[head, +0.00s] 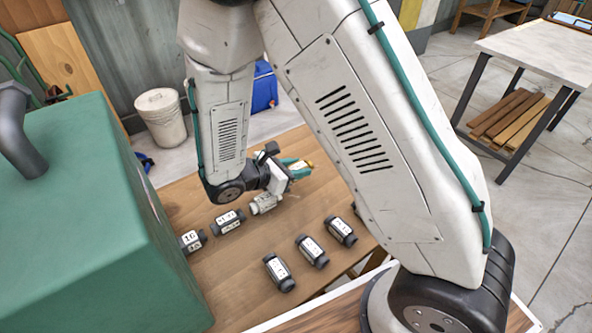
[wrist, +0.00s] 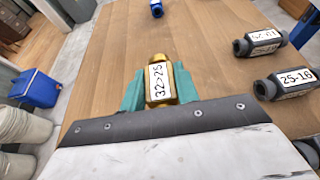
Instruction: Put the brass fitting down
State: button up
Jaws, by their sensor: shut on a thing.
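The brass fitting (wrist: 158,72) is gold-coloured with a white label reading "32>25". It sits between the teal fingers of my gripper (wrist: 160,88) in the wrist view, and the jaws are shut on it. In the head view my gripper (head: 297,168) is over the far part of the wooden table (head: 240,262), with only a bit of the brass showing at its tip. I cannot tell whether the fitting touches the table top.
Several dark fittings with white labels stand in rows on the table, such as one (head: 311,251) near the front edge. A blue fitting (wrist: 157,9) lies ahead. A green case (head: 90,220) fills the left.

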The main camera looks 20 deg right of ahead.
jog(key=shift+d+f, duration=0.25)
jog(key=shift+f, duration=0.85)
jog(key=shift+f, duration=0.6)
jog(key=o, duration=1)
jog(key=shift+s+f, duration=0.1)
